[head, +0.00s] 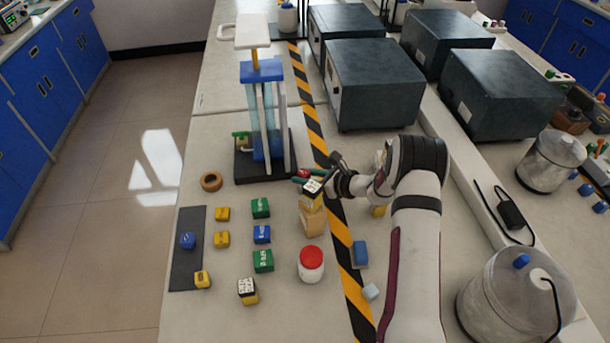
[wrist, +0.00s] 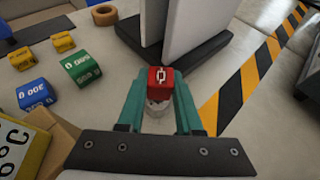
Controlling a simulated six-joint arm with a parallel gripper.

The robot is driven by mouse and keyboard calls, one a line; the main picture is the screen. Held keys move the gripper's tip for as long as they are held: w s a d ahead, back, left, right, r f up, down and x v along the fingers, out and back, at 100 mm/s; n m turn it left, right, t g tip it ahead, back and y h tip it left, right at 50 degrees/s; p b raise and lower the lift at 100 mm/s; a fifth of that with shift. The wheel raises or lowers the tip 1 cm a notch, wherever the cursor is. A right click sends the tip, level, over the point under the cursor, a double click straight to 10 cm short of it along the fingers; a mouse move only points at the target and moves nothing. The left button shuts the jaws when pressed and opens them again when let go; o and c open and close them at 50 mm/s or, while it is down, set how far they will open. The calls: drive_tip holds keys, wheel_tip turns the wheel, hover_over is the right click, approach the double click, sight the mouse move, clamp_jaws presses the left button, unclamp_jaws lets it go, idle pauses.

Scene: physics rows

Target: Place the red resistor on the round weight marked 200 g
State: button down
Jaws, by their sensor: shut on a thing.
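The red resistor (wrist: 161,77) is a small red block with a white symbol on its top face, held between the teal fingers of my gripper (wrist: 159,100) in the wrist view. A pale, rounded thing (wrist: 158,106) shows just below it; I cannot tell whether they touch or whether this is the 200 g weight. In the head view, a bit of red (head: 303,172) shows at my gripper (head: 305,179), near the tower's dark base. No round weight with a readable 200 g mark shows; the small block labels are hard to read.
A wooden block (head: 312,224) with a yellow labelled block (head: 311,202) on it stands close by my gripper. Green (head: 260,208), blue (head: 262,234) and yellow (head: 222,239) blocks lie to the left. A red-lidded jar (head: 311,266) stands in front. The tower (head: 262,120) rises behind.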

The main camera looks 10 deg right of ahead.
drive_tip(key=c, duration=0.6)
unclamp_jaws()
drive_tip(key=shift+s+d+r, duration=0.15)
drive_tip(key=shift+d+r, duration=0.05)
drive_tip(key=shift+r, duration=0.05)
drive_tip(key=v, duration=1.1)
drive_tip(key=shift+s+d+r, duration=0.15)
